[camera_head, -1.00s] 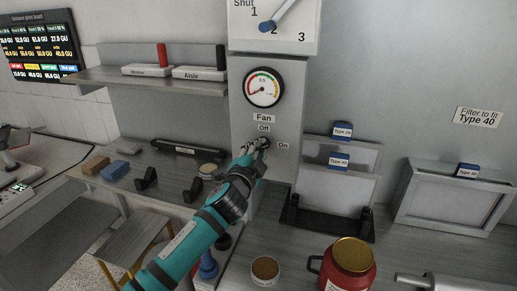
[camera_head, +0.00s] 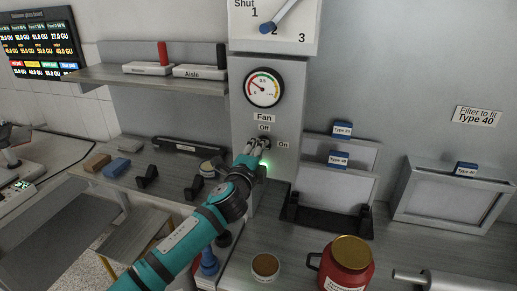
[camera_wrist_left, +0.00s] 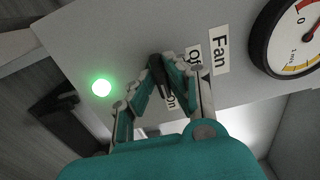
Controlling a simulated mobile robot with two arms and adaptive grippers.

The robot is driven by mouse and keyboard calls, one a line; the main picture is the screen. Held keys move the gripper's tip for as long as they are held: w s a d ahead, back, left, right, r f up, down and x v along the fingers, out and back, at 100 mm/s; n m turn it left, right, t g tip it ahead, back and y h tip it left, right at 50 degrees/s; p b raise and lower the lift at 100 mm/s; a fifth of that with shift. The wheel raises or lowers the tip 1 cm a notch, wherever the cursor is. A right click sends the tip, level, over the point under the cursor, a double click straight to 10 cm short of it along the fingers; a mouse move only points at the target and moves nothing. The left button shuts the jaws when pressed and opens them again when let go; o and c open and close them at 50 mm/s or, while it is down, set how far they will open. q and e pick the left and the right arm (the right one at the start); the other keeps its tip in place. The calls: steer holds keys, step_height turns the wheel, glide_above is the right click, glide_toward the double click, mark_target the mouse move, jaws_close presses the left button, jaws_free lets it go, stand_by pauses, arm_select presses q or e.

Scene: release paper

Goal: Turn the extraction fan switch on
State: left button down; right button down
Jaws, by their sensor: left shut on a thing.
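The fan switch is a dark knob (camera_wrist_left: 156,68) on the grey panel under the "Fan" label (camera_head: 264,117), between the "Off" and "On" labels. My left gripper (camera_head: 261,145) reaches up to it from the lower left in the head view. In the left wrist view the fingers of my left gripper (camera_wrist_left: 168,74) are closed around the knob. My right gripper is not in view.
A round gauge (camera_head: 263,87) is above the switch, under a numbered dial (camera_head: 272,25). Framed filters stand in a black rack (camera_head: 326,217) to the right. A red jar (camera_head: 346,267) and small tub (camera_head: 265,267) stand in front. A shelf (camera_head: 120,77) is at left.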

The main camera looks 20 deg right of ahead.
arm_select(q)
steer(key=shift+f, duration=0.1)
steer(key=c, duration=1.4)
jaws_free()
steer(key=shift+o, duration=0.3)
steer(key=v, duration=1.2)
